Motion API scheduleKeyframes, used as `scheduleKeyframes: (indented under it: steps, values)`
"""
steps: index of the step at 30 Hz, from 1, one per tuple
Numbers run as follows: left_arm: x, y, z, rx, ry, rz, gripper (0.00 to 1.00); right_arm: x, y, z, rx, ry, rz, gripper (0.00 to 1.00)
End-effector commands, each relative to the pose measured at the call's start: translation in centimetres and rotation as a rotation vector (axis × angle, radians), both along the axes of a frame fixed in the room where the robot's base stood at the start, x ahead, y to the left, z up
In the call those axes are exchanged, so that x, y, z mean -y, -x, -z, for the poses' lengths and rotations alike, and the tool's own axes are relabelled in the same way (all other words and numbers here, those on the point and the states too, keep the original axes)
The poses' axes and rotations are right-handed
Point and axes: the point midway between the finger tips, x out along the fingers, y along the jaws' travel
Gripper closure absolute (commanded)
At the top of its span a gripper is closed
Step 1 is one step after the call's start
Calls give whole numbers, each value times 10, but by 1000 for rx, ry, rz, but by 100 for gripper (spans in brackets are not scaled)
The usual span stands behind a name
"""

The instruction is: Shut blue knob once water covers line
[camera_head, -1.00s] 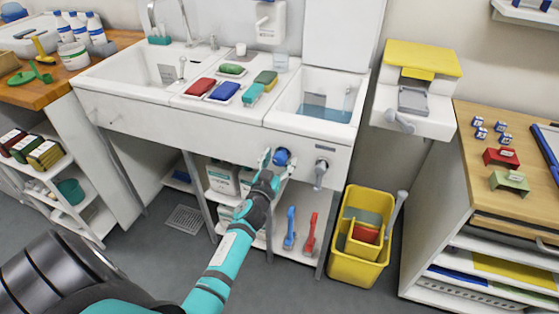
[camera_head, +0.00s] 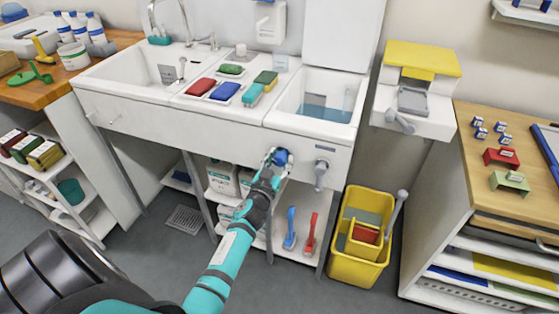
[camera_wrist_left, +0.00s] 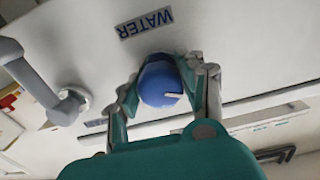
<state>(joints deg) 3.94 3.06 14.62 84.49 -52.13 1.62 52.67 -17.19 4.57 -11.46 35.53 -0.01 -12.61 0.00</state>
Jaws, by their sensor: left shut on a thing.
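The blue knob (camera_head: 281,157) is on the front panel of the right-hand basin (camera_head: 312,78). In the left wrist view the knob (camera_wrist_left: 158,84) shows a white mark pointing right, beneath an upside-down WATER label (camera_wrist_left: 144,22). My left gripper (camera_head: 276,158) is shut on the knob, with one finger on each side of it. Blue water (camera_head: 324,113) lies in the bottom of the basin. A pale upright strip (camera_head: 348,97) shows on the basin's right side; I cannot make out a line on it. My right gripper is not in view.
A grey lever handle (camera_head: 321,174) sticks out just right of the knob. Below are a blue-handled tool (camera_head: 290,228), a red-handled tool (camera_head: 311,233) and a yellow bucket (camera_head: 346,272). Coloured blocks lie on the sink's middle ledge.

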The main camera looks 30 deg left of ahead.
Motion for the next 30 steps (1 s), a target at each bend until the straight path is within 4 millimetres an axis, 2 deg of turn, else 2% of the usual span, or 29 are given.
scheduleKeyframes:
  steps: [8, 30]
  values:
    - [0, 0, 1, -34, -141, 1, 92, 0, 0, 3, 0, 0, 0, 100]
    - [-1, 1, 1, -193, -799, 2, 92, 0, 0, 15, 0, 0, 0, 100]
